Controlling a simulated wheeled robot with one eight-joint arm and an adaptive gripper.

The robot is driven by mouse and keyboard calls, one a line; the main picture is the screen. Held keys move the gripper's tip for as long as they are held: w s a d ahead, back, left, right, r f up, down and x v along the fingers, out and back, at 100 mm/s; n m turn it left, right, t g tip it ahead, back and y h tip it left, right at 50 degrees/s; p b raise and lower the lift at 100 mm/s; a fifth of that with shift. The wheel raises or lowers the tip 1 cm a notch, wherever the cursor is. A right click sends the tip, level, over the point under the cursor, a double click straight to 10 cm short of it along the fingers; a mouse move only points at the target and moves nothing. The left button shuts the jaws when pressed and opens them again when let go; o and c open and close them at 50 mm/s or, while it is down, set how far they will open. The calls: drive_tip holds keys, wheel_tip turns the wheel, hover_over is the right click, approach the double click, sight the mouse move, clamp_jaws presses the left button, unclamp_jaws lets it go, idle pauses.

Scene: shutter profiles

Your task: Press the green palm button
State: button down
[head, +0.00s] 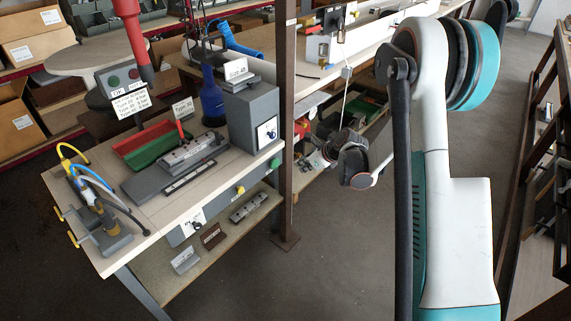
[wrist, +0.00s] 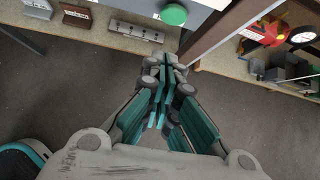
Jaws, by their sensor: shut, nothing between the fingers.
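The green palm button (head: 275,162) sits at the right end of the workbench's grey front panel in the head view. In the wrist view, the round green button (wrist: 174,15) shows near the top edge, just beyond and slightly right of my fingertips. My gripper (head: 338,150) hangs to the right of the button, past the dark upright post, with a gap between them. In the wrist view, my gripper (wrist: 164,68) has its fingers together with nothing between them. The fingertips appear apart from the button.
A brown steel post (head: 287,120) stands close beside the button. The workbench (head: 130,240) holds a red and green tray, a grey fixture and a grey box. A yellow button (head: 240,190) sits left on the same panel. A lower shelf (head: 225,235) holds metal blocks. The floor before the bench is clear.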

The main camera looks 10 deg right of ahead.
sight(274, 163)
drive_tip(key=shift+w+d+f+m, duration=0.2)
drive_tip(key=shift+w+f+m, duration=0.1)
drive_tip(key=shift+f, duration=0.2)
drive_tip(key=shift+w+d+f+m, duration=0.2)
drive_tip(key=shift+f+m, duration=0.1)
drive_tip(key=shift+f, duration=0.15)
drive_tip(key=w+a+r+b+x, duration=0.1)
drive_tip(key=b+x, duration=0.4)
drive_tip(key=x, duration=0.7)
drive_tip(key=shift+w+a+r, duration=0.2)
drive_tip(key=shift+w+a, duration=0.15)
drive_tip(key=shift+w, duration=0.25)
